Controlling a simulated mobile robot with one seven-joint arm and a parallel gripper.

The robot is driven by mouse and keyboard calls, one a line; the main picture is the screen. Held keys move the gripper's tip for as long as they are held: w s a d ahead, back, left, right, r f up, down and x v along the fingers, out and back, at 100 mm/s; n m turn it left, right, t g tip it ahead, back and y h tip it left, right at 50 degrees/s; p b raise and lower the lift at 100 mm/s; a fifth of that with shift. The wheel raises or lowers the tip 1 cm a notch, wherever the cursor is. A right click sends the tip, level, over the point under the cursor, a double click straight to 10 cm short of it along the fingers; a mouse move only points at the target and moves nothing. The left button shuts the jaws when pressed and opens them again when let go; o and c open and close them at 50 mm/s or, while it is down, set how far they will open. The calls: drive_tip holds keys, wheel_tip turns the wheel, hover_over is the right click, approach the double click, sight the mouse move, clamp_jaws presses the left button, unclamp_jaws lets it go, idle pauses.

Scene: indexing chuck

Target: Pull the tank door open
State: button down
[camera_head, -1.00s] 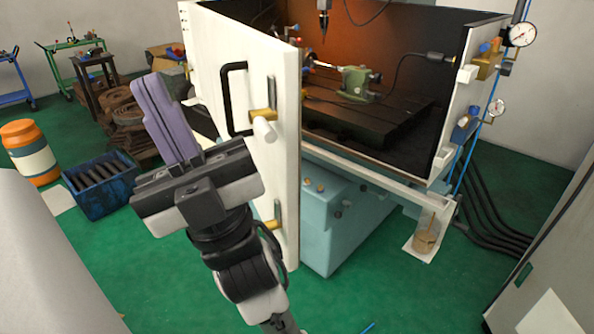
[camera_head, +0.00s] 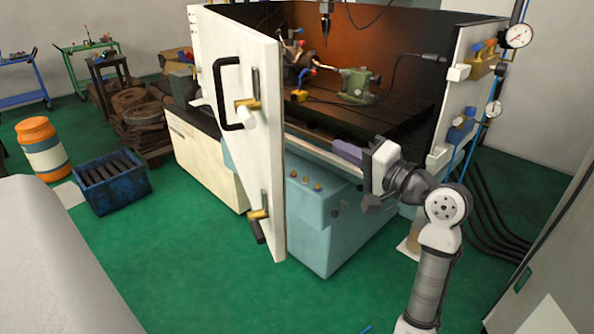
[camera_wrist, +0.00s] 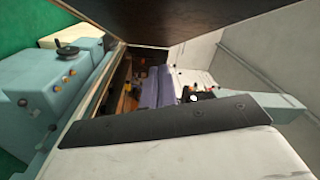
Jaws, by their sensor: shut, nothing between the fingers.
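The white tank door (camera_head: 215,65) stands ajar at the left of the tank, swung out toward me. It carries a black loop handle (camera_head: 222,95) and two brass latches, the upper (camera_head: 248,104) and the lower (camera_head: 258,214). The tank opening is uncovered, and its dark bed (camera_head: 400,125) and brown back wall show. My gripper (camera_head: 345,150) is at the right part of the opening, by the front ledge, well apart from the handle. Its purple fingers lie together, empty, and also show in the wrist view (camera_wrist: 158,88). The arm hides part of the ledge.
A green fixture (camera_head: 356,84) stands on the bed inside the tank. The teal machine base (camera_head: 325,220) lies below the opening. A blue crate (camera_head: 112,182) and an orange-and-white drum (camera_head: 43,150) stand at left. Green floor (camera_head: 190,265) before the door is clear.

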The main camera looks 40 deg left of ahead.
drive_tip(key=s+d+f+g+h, duration=0.1)
drive_tip(key=s+d+g, duration=0.2)
drive_tip(key=d+g, duration=0.35)
drive_tip(key=s+a+p, duration=0.2)
drive_tip(key=s+a, duration=0.4)
drive_tip(key=a, duration=0.4)
drive_tip(key=shift+s+a+f+h, duration=0.2)
drive_tip(key=shift+a+h, duration=0.1)
drive_tip(key=shift+a, duration=0.1)
drive_tip(key=shift+s+a, duration=0.1)
